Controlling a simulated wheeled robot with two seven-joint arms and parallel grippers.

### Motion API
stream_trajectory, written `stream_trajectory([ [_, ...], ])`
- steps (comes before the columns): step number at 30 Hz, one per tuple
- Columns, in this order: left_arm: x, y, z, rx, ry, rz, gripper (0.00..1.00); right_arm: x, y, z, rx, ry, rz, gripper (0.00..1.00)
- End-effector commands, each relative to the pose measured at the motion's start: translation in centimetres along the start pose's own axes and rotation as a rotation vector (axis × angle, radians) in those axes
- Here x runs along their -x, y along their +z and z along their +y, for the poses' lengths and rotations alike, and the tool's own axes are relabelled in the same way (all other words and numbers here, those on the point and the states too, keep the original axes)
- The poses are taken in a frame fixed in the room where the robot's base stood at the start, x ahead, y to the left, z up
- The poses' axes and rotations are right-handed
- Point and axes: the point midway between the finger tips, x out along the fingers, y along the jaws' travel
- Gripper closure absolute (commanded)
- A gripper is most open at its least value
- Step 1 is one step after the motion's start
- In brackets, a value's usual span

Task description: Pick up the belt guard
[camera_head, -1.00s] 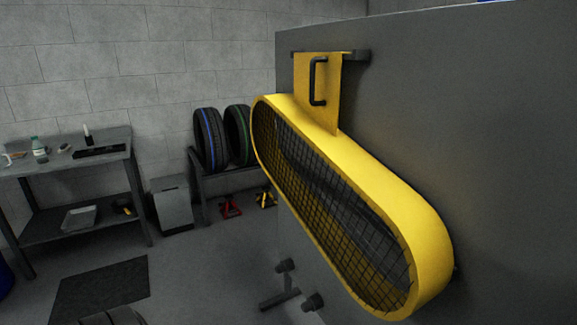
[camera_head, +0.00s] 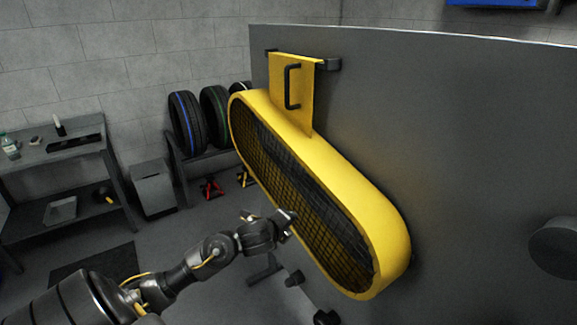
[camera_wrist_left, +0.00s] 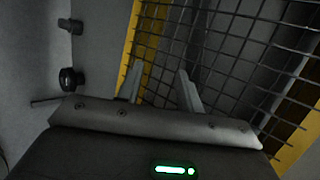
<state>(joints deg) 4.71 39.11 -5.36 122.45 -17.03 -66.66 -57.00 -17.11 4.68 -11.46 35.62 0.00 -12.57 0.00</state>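The belt guard (camera_head: 362,190) is a long yellow rounded frame with a black mesh front. It hangs slanted on the grey machine panel. Its upper yellow plate carries a black handle (camera_head: 288,88) and meets a dark bracket (camera_head: 332,64) at the top. My left gripper (camera_head: 288,216) is in front of the mesh, well below the handle. In the left wrist view its two fingers (camera_wrist_left: 160,72) are apart with nothing between them, and the guard's mesh (camera_wrist_left: 225,60) fills the view beyond. I cannot tell whether they touch it. My right gripper is not in view.
The grey panel (camera_head: 460,150) stands behind the guard, with a dark round part (camera_head: 556,246) at right. Tyres on a rack (camera_head: 187,122), a grey cabinet (camera_head: 153,189) and a workbench (camera_head: 62,150) stand along the wall.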

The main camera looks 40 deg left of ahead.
Motion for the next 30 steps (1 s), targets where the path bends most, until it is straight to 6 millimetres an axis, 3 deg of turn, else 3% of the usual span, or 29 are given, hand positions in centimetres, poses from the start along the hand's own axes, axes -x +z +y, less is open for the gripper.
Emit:
stream_trajectory([
  [1, 1.1, 2.3, -3.7, -0.124, -0.062, -0.038, 0.64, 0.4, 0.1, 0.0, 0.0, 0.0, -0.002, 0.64],
  [6, 5.3, 8.2, -12.8, -0.518, -0.2, -0.187, 0.64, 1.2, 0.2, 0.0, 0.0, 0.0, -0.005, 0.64],
  [8, 7.2, 10.1, -15.6, -0.649, -0.233, -0.25, 0.64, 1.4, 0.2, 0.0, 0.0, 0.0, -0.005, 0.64],
  [12, 8.8, 15.2, -20.4, -0.92, -0.256, -0.392, 0.64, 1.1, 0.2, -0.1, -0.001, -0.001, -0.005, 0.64],
  [16, 10.3, 17.8, -22.8, -1.065, -0.254, -0.47, 0.64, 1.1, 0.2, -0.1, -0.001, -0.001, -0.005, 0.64],
  [21, 10.7, 18.6, -23.5, -1.111, -0.251, -0.493, 0.64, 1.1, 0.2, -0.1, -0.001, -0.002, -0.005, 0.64],
  [30, 7.3, 19.6, -25.3, -1.102, -0.252, -0.488, 0.64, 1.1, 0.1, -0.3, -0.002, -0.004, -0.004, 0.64],
])
